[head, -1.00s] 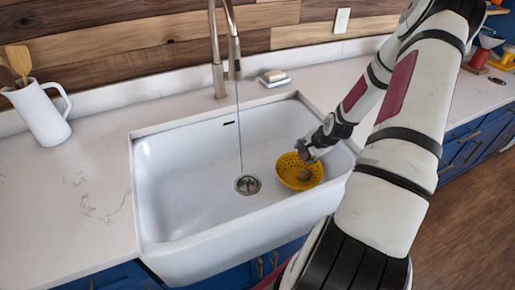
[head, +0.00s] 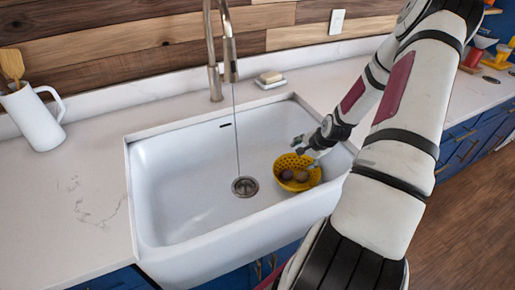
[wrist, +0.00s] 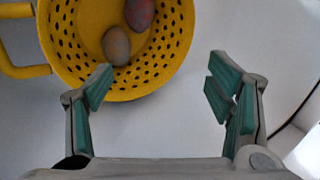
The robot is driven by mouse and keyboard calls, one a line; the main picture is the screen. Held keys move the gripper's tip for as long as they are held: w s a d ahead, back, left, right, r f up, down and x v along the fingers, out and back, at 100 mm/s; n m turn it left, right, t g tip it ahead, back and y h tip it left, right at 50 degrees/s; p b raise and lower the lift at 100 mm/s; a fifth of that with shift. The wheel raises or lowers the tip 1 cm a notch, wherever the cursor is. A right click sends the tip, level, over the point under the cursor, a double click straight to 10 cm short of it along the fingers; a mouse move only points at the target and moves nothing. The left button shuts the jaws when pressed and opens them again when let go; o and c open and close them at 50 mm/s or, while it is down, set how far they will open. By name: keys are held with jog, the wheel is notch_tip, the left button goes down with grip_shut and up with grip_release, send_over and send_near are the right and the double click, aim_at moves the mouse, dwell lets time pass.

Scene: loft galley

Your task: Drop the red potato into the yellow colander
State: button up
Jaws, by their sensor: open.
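The yellow colander (head: 311,183) sits in the right part of the sink, and it fills the upper left of the wrist view (wrist: 68,42). Two potatoes lie in it. The red potato (head: 287,174) is on the left in the head view and at the top edge of the wrist view (wrist: 139,12). A browner potato (head: 301,176) lies beside it, also seen in the wrist view (wrist: 116,46). My gripper (head: 304,145) is open and empty above the colander's far side.
The white sink (head: 190,190) is otherwise empty around its drain (head: 245,187). The tap (head: 212,60) stands behind it, with a soap dish (head: 270,80) nearby. A white jug (head: 35,118) with wooden utensils stands on the left counter.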

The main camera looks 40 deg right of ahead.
jog(key=v, duration=1.1)
jog(key=shift+r, duration=0.15)
jog(key=w+a+r+n+g+h, duration=0.1)
jog(key=w+a+r+n+g, duration=0.1)
jog(key=a+r+n, duration=1.4)
jog(key=s+a+r+n, duration=0.1)
jog(key=s+a+r, duration=0.3)
jog(key=a, duration=0.2)
jog(key=s+a+r+n+t+y, duration=0.1)
jog(key=s+a+r, duration=0.3)
jog(key=a, duration=0.3)
jog(key=s+a+r+n+y, duration=0.1)
jog(key=s+a+r, duration=0.2)
jog(key=a, duration=0.4)
jog(key=shift+s+r+n, duration=0.4)
jog(key=shift+r, duration=0.4)
